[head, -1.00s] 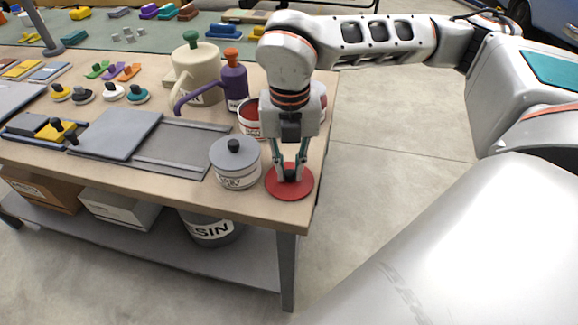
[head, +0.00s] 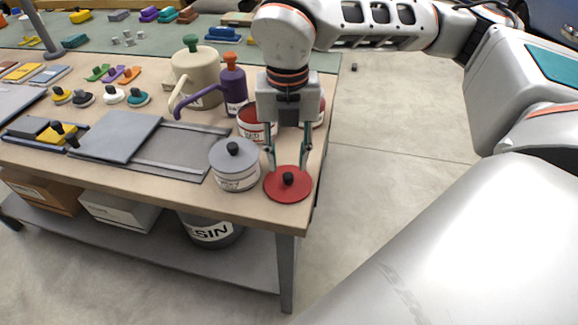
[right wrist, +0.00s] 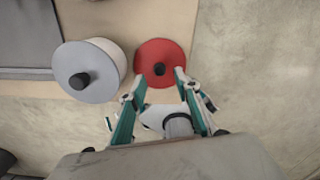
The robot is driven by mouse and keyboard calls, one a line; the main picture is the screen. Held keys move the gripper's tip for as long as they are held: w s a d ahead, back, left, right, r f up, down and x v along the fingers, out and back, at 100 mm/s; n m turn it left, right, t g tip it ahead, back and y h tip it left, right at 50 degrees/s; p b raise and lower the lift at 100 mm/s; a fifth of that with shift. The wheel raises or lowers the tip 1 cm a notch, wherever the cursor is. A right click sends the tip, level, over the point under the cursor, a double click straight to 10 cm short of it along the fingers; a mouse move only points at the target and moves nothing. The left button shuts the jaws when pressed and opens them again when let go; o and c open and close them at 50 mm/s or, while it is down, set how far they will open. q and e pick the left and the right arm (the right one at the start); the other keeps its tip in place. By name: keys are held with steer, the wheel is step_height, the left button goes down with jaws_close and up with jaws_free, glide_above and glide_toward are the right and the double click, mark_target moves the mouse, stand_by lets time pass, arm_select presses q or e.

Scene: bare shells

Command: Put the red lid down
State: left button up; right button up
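The red lid (head: 287,190) with its black knob lies flat on the bench top near the front right corner. It also shows in the right wrist view (right wrist: 172,52), near the bench edge. My right gripper (head: 289,168) is open and empty, with its fingers apart just above and behind the lid. In the right wrist view the open fingertips (right wrist: 158,72) are close to the lid's knob. The red-labelled pot (head: 250,121) stands behind, partly hidden by my right gripper. My left gripper is not in view.
A grey-lidded pot (head: 235,165) stands just left of the red lid. A purple can (head: 233,85) and a cream can (head: 196,68) stand farther back. A grey sliding panel (head: 117,136) lies left. The bench edge is close on the right, with floor beyond.

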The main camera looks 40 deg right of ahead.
mark_target(288, 175)
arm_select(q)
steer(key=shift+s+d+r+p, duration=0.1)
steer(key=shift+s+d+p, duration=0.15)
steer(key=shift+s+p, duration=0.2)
arm_select(e)
step_height(288, 175, up, 8)
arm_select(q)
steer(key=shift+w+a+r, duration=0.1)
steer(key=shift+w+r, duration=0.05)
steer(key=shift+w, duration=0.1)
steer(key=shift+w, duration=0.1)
